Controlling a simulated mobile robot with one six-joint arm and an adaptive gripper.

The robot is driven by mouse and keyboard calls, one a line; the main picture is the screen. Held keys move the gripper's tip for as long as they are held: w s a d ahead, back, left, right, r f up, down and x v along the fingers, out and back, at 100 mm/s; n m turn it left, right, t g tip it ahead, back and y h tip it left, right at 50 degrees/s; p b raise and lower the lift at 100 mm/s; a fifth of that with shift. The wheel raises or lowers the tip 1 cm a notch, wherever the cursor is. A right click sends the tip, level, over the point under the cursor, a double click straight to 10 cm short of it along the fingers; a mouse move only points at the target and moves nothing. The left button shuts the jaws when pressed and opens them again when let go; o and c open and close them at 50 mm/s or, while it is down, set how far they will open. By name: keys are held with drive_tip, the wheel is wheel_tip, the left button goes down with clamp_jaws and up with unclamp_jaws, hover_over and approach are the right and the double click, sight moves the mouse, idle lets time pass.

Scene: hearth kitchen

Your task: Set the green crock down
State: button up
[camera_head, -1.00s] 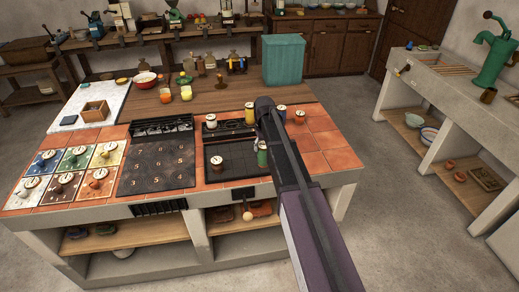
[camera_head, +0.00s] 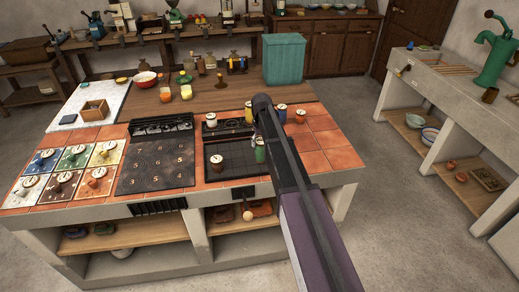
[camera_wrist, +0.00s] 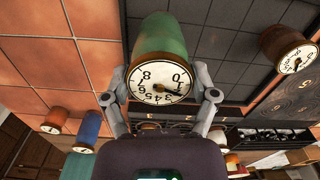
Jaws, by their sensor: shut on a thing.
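The green crock (camera_wrist: 158,40) is between the two fingers of my gripper (camera_wrist: 162,92) in the wrist view. Its pale end with a numbered dial faces the camera. My gripper is shut on it, one finger on each side. In the head view the green crock (camera_head: 260,151) is upright at the right part of the dark gridded tray (camera_head: 233,172). My arm hides part of the gripper there. I cannot tell whether the crock's base touches the tray.
A brown crock (camera_head: 216,160) stands at the tray's left. A white crock (camera_head: 211,121), a yellow crock (camera_head: 249,113) and a reddish crock (camera_head: 300,115) stand behind. The black hob (camera_head: 156,165) is left of the tray. Orange tiles (camera_head: 318,160) at right are clear.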

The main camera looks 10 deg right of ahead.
drive_tip(key=shift+f+b, duration=0.8)
drive_tip(key=shift+f, duration=0.35)
drive_tip(key=shift+f, duration=0.15)
drive_tip(key=o, duration=1.2)
drive_tip(key=shift+r, duration=0.2)
wheel_tip(320, 180, up, 12)
drive_tip(key=p, duration=1.2)
drive_tip(key=shift+s, duration=0.15)
